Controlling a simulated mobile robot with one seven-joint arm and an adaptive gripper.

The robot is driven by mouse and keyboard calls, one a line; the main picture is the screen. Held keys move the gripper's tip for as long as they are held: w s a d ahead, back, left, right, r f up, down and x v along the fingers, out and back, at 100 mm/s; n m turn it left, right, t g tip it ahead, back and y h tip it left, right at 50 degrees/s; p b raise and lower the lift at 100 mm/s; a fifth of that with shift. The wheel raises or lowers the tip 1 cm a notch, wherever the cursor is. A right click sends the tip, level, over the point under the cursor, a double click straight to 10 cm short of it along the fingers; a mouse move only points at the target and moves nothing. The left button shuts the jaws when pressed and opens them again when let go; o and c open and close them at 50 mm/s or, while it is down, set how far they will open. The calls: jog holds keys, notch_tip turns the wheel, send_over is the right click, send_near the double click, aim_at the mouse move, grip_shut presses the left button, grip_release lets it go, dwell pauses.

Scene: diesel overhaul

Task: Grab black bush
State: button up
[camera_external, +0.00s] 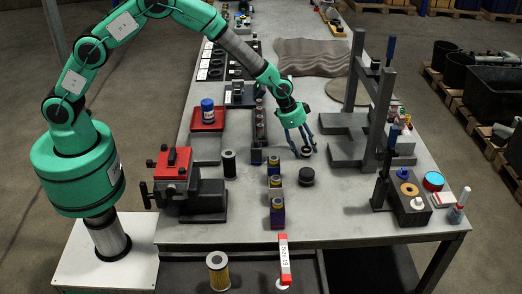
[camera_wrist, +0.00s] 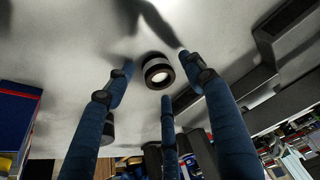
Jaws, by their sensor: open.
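The black bush (camera_external: 306,154) is a short black ring standing on the grey bench. In the wrist view the bush (camera_wrist: 150,67) shows a dark rim, a paler band and a bright round middle. My gripper (camera_external: 303,147) has three blue fingers, spread open and pointing down over the bush. In the wrist view my gripper (camera_wrist: 158,74) has its fingertips around the bush, with visible gaps between them and it. Nothing is held. The exact height of the fingertips above the bench cannot be told.
A black cylinder (camera_external: 306,177) stands just in front of the bush. Small blue-and-yellow parts (camera_external: 277,211) stand in a row to the left. A grey press frame (camera_external: 356,140) rises to the right. A red-and-black vise (camera_external: 180,185) sits at the front left.

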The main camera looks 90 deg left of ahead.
aim_at(305, 148)
grip_shut()
jog(key=shift+r, duration=0.2)
notch_tip(305, 148, up, 10)
jog(key=p, duration=0.1)
jog(key=shift+f, duration=0.15)
dwell(0.4)
dwell(0.4)
